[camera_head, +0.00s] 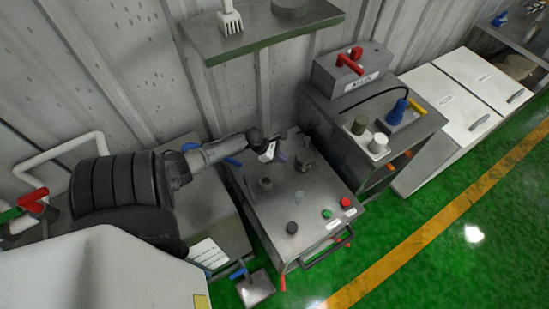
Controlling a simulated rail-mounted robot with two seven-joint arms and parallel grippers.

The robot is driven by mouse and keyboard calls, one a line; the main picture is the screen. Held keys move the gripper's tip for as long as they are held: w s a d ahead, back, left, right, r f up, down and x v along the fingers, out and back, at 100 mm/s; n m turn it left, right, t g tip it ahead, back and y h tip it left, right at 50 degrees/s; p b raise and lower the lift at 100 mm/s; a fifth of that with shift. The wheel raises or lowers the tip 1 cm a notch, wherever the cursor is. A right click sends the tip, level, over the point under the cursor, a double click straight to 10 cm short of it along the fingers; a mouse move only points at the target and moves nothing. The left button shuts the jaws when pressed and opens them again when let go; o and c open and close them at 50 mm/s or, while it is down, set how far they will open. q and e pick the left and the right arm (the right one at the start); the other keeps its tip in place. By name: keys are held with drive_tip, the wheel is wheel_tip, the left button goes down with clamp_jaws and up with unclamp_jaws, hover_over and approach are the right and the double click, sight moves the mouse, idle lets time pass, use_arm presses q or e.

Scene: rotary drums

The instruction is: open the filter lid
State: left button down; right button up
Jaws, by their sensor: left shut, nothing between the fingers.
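My left gripper (268,150) is over the back left part of a grey metal cart (315,205). It is shut and looks empty; its fingertips are small and hard to make out. Dark fittings (304,160) stand just right of it on the cart top, and a dark round fitting (265,184) is below it in the picture. I cannot tell which part is the filter lid, or whether the gripper touches any fitting. My right gripper is not in view.
The cart has a black knob (292,228), a green button (327,214), a red button (345,202) and a front handle (330,248). A shelf (265,40) hangs above. A grey cabinet (375,125) stands close right. Green floor (440,240) is clear in front.

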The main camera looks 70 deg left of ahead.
sight(306, 154)
use_arm(q)
drive_tip(key=b+x, duration=0.1)
drive_tip(key=x, duration=0.2)
drive_tip(key=shift+a+f+b, duration=0.1)
drive_tip(key=shift+f+b, duration=0.05)
drive_tip(key=shift+b, duration=0.25)
drive_tip(key=shift+w+d+r+b, duration=0.15)
drive_tip(key=shift+w+d, duration=0.2)
drive_tip(key=shift+w, duration=0.2)
drive_tip(key=shift+w+d+b, duration=0.1)
drive_tip(key=shift+w+d, duration=0.25)
drive_tip(key=shift+w, duration=0.25)
drive_tip(key=shift+w+d+r+b, duration=0.15)
drive_tip(key=shift+w+d, duration=0.15)
drive_tip(key=shift+w, duration=0.25)
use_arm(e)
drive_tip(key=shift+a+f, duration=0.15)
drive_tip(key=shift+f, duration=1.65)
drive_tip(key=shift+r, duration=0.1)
